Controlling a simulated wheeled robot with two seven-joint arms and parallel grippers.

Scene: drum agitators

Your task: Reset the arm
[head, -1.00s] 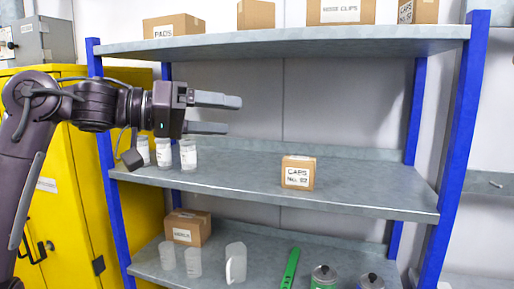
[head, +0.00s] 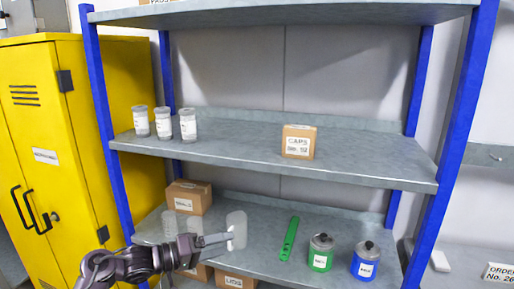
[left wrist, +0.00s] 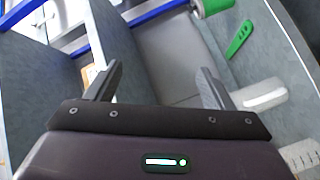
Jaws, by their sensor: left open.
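My left arm comes in at the bottom left of the head view. My left gripper (head: 216,244) is low in front of the bottom shelf (head: 262,262), pointing right. It overlaps the pale jug (head: 237,222) in the picture; I cannot tell whether they touch. In the left wrist view the two fingers of my left gripper (left wrist: 158,82) are spread wide with nothing held between them. My right gripper is not in view.
The bottom shelf bears a box (head: 188,197), clear cups partly behind my arm, a green strip-like tool (head: 289,238), a green can (head: 321,254) and a blue can (head: 365,262). The middle shelf bears white jars (head: 188,125) and a CAPS box (head: 298,142). A yellow cabinet (head: 60,120) stands left.

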